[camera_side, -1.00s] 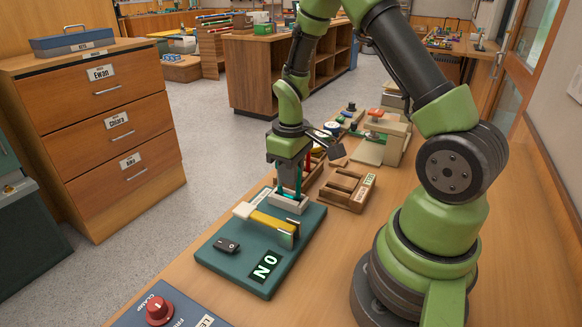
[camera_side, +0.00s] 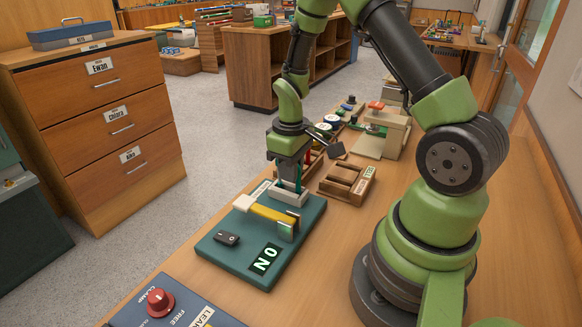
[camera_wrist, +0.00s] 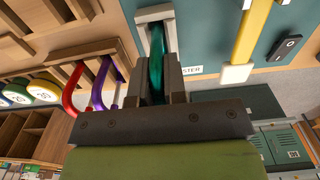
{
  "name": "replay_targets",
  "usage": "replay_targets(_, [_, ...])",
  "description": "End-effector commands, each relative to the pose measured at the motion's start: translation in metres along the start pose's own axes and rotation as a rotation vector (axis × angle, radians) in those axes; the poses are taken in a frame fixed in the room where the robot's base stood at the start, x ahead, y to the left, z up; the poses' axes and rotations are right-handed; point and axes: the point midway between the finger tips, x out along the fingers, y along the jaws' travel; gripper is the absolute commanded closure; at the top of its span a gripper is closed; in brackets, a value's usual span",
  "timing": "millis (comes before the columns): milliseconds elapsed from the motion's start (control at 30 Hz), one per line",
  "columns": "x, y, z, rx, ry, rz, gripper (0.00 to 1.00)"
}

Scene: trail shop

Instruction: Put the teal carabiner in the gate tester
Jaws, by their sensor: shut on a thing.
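The teal carabiner (camera_wrist: 155,68) is upright between the fingers of my gripper (camera_wrist: 158,85), which is shut on it. Its far end reaches into the pale grey holder (camera_wrist: 150,14) on the gate tester. The tester is a dark teal board (camera_side: 222,258) with a yellow bar (camera_side: 270,212), a black switch (camera_side: 227,239) and a lit sign (camera_side: 265,259). In the side view my gripper (camera_side: 289,178) is over the tester's far end, with its fingertips at the holder. How deep the carabiner sits is hidden.
A wooden rack (camera_side: 347,185) stands just right of the tester. Red and purple carabiners (camera_wrist: 72,90) hang close beside my gripper in the wrist view. A blue panel with a red knob (camera_side: 160,302) is at the front.

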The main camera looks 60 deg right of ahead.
Motion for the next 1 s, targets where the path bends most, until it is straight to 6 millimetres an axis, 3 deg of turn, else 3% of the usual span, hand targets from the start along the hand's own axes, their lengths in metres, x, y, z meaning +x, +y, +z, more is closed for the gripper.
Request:
replay_targets(167, [-0.0002,0.0000,-0.0001,0.000,0.001,0.000,1.00])
replay_targets(200, [-0.0002,0.0000,-0.0001,0.000,0.001,0.000,0.81])
replay_targets(300, [-0.0002,0.0001,-0.0001,0.000,0.001,0.000,0.58])
replay_targets(500, [-0.0003,0.0001,-0.0001,0.000,0.001,0.000,0.58])
replay_targets(600, [-0.0002,0.0000,-0.0001,0.000,0.001,0.000,0.35])
replay_targets(633, [-0.0002,0.0000,-0.0001,0.000,0.001,0.000,0.32])
replay_targets(1000, [-0.0063,0.0003,-0.0008,-0.001,0.003,0.001,0.32])
